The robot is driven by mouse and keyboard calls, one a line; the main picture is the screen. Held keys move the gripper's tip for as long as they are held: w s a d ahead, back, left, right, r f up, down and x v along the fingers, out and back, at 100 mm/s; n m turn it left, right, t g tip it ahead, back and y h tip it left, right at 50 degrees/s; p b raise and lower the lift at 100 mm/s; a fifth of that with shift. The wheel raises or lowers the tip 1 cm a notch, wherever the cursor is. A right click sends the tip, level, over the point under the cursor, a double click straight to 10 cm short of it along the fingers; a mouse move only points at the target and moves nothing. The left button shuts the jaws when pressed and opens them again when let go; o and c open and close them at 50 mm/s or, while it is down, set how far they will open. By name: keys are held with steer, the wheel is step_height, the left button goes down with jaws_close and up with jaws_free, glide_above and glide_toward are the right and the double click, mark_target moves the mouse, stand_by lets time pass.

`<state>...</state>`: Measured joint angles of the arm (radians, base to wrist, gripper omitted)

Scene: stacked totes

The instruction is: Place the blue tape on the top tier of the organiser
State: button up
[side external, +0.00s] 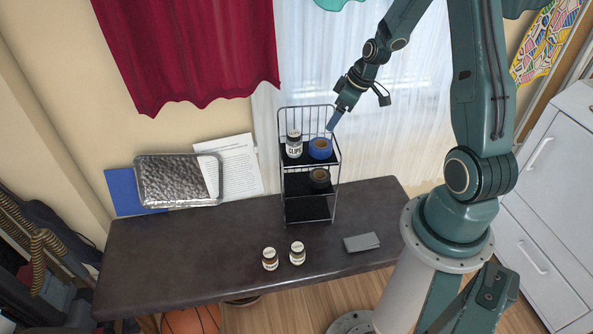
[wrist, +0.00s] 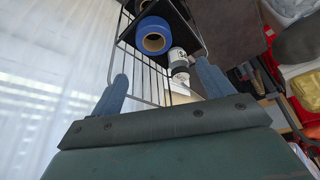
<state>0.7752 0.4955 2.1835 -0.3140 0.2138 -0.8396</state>
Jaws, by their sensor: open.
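The blue tape (side external: 320,148) lies on the top tier of the black wire organiser (side external: 309,208), beside a white jar labelled clips (side external: 294,144). In the wrist view the blue tape (wrist: 154,37) shows its tan core and rests on the dark top shelf, with the white jar (wrist: 179,62) next to it. My gripper (side external: 332,122) is above and just right of the tape, apart from it. In the wrist view its two blue fingers (wrist: 160,80) are spread wide with nothing between them. A dark tape roll (side external: 319,178) sits on the middle tier.
The organiser stands on a dark table (side external: 180,260). Two small jars (side external: 270,258) (side external: 297,253) and a grey folded item (side external: 361,242) lie in front of it. A metal tray (side external: 178,180), a blue folder (side external: 125,190) and a paper sheet (side external: 240,165) are at left. The table's left part is clear.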

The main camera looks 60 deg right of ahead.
steer(key=a+r, duration=0.8)
steer(key=r, duration=0.1)
steer(key=s+a+r+m+t, duration=0.1)
steer(key=s+a+r+m, duration=0.1)
steer(key=s+a+r, duration=1.1)
steer(key=shift+s+a+r+h, duration=0.3)
steer(key=shift+s+a, duration=0.7)
steer(key=shift+s, duration=1)
